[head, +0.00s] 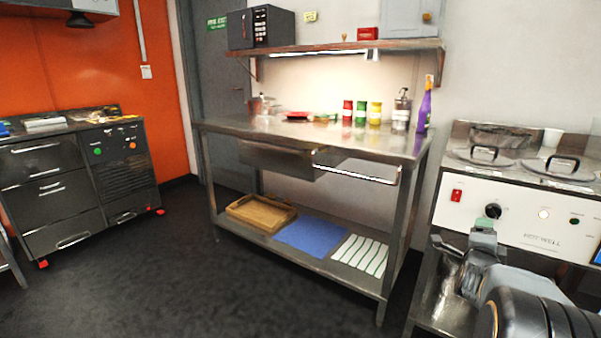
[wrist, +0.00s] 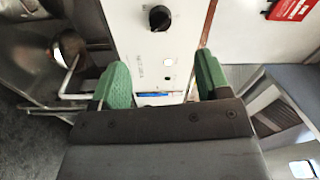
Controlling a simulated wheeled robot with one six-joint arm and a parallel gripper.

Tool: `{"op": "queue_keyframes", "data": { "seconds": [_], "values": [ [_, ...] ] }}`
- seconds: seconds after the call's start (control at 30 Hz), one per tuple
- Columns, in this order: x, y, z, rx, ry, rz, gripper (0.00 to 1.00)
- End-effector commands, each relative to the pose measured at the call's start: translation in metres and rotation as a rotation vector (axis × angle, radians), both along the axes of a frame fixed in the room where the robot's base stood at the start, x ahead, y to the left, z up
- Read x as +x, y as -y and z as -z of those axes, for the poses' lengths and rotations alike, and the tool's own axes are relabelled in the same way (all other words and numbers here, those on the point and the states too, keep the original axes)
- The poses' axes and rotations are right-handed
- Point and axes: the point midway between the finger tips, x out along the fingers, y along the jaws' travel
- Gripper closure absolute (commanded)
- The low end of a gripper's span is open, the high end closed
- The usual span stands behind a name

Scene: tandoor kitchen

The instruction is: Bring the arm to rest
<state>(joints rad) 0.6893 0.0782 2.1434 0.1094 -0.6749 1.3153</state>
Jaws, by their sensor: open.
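My arm shows at the lower right in the head view, folded low in front of the steel hot-well unit. My gripper (head: 490,216) is by the unit's front panel, near its black knob. In the wrist view my gripper (wrist: 160,76) has its two green finger pads wide apart. Nothing is held between them. The white control panel (wrist: 155,45) with a black knob shows beyond the fingers. I cannot tell the exact gap between fingers and panel.
The hot-well unit (head: 520,226) with lidded wells is close at right. A steel table (head: 235,128) with a part-open drawer (head: 275,160) stands at centre, jars on top. A black cabinet (head: 70,180) stands at left. The dark floor (head: 190,285) between is clear.

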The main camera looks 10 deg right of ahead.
Motion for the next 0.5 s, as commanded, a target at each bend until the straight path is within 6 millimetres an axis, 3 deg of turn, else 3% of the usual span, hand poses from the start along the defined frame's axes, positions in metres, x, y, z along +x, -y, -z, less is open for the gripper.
{"op": "queue_keyframes", "data": {
  "seconds": [0.03,0.27,0.37,0.5],
  "values": [
    [0.006,-0.016,-0.026,-0.007,-0.053,-0.034,0.30],
    [0.017,-0.121,-0.094,-0.101,-0.496,-0.303,0.30],
    [0.008,-0.170,-0.119,-0.178,-0.699,-0.457,0.30],
    [-0.019,-0.234,-0.154,-0.314,-0.962,-0.694,0.30]
  ]
}}
